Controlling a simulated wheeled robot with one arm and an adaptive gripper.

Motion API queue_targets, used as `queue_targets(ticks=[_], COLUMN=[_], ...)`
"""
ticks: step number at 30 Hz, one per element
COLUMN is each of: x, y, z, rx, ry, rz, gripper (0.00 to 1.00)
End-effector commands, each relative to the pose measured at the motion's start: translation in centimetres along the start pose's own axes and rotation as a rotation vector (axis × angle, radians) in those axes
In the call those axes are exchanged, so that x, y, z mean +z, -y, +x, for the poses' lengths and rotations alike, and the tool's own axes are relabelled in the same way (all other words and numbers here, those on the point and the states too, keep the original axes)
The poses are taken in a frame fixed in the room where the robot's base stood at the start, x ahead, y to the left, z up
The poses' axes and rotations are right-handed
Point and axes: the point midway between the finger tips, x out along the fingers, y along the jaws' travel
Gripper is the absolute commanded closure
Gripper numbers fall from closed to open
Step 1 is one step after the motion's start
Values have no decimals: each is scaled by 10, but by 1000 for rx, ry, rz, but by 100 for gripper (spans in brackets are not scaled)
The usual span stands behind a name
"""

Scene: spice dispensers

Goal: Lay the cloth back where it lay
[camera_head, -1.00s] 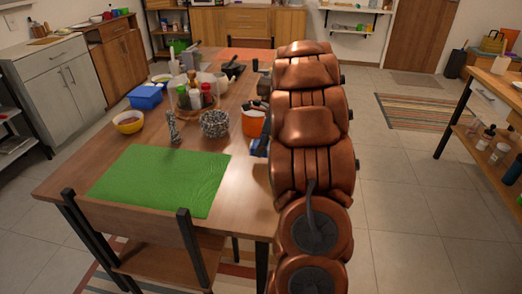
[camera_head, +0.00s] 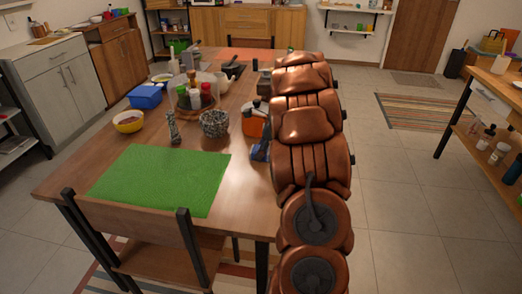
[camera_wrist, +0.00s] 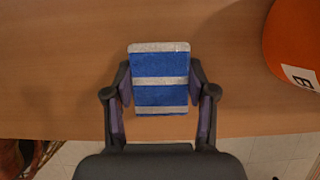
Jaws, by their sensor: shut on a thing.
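The cloth (camera_wrist: 160,64) is a folded blue piece with pale grey stripes. In the wrist view it sits between the two fingers of my gripper (camera_wrist: 160,90), which is shut on its sides. Wooden tabletop shows beneath and around it; I cannot tell whether it touches the wood. In the head view a blue patch of the cloth (camera_head: 260,151) shows at the table's right edge, beside my copper arm, which hides most of the gripper.
An orange pot (camera_head: 254,126) stands close by, also at the wrist view's upper right (camera_wrist: 292,40). A patterned bowl (camera_head: 214,124), a pepper mill (camera_head: 173,129) and a green mat (camera_head: 163,180) are on the table (camera_head: 235,190). Bare wood lies left of the cloth.

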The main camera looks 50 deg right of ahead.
Motion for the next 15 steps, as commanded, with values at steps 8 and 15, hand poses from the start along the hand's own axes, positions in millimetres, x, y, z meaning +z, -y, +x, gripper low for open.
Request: queue_targets(ticks=[8,15], x=[-1,-1], y=[0,0], z=[2,2], rx=[0,0], ry=[0,0], rz=[0,0], gripper=[29,19])
